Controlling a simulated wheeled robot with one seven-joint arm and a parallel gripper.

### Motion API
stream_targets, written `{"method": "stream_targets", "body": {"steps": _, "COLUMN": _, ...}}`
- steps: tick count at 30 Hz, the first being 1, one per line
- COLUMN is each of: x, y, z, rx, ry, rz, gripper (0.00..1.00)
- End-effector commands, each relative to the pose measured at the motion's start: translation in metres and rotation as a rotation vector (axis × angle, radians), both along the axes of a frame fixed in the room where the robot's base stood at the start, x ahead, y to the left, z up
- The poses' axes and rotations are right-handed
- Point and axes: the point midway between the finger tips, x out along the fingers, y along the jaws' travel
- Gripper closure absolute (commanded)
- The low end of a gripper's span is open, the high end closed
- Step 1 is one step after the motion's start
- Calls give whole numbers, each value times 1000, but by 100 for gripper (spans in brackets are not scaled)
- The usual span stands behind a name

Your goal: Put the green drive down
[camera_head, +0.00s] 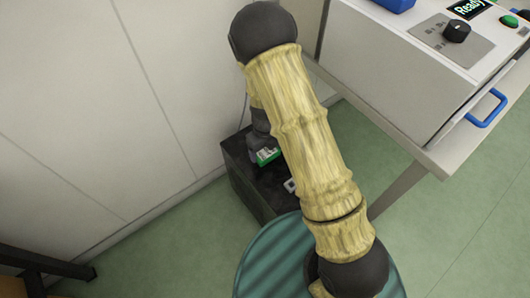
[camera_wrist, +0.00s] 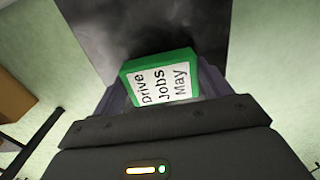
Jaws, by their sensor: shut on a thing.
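The green drive (camera_wrist: 160,80) has a white label reading "Drive Jobs May". It sits between the fingers of my gripper (camera_wrist: 162,92), which is shut on it. In the head view the green drive (camera_head: 267,155) shows just left of my arm, over the dark box (camera_head: 240,172). In the wrist view the dark top of the box (camera_wrist: 150,25) lies beyond the drive. I cannot tell whether the drive touches that top. My arm hides part of the box.
A small light-grey item (camera_head: 290,186) lies on the box top beside my arm. A white machine (camera_head: 400,60) with a knob and blue handle stands on a table at the right. A pale wall (camera_head: 130,90) is close at the left. Green floor (camera_head: 160,250) is open in front.

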Motion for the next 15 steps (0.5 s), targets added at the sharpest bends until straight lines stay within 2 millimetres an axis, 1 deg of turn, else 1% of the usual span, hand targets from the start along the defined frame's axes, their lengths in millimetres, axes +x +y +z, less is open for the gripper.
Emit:
{"method": "stream_targets", "body": {"steps": 1, "x": 0, "y": 1, "z": -10, "rx": 2, "ry": 1, "rz": 1, "gripper": 49}}
{"method": "stream_targets", "body": {"steps": 2, "x": 0, "y": 1, "z": -12, "rx": 2, "ry": 1, "rz": 2, "gripper": 49}}
{"method": "stream_targets", "body": {"steps": 11, "x": 0, "y": 1, "z": -12, "rx": 1, "ry": 0, "rz": 1, "gripper": 49}}
{"method": "stream_targets", "body": {"steps": 14, "x": 0, "y": 0, "z": -14, "rx": 1, "ry": 0, "rz": -1, "gripper": 49}}
{"method": "stream_targets", "body": {"steps": 15, "x": 0, "y": 0, "z": -15, "rx": 1, "ry": 0, "rz": -1, "gripper": 21}}
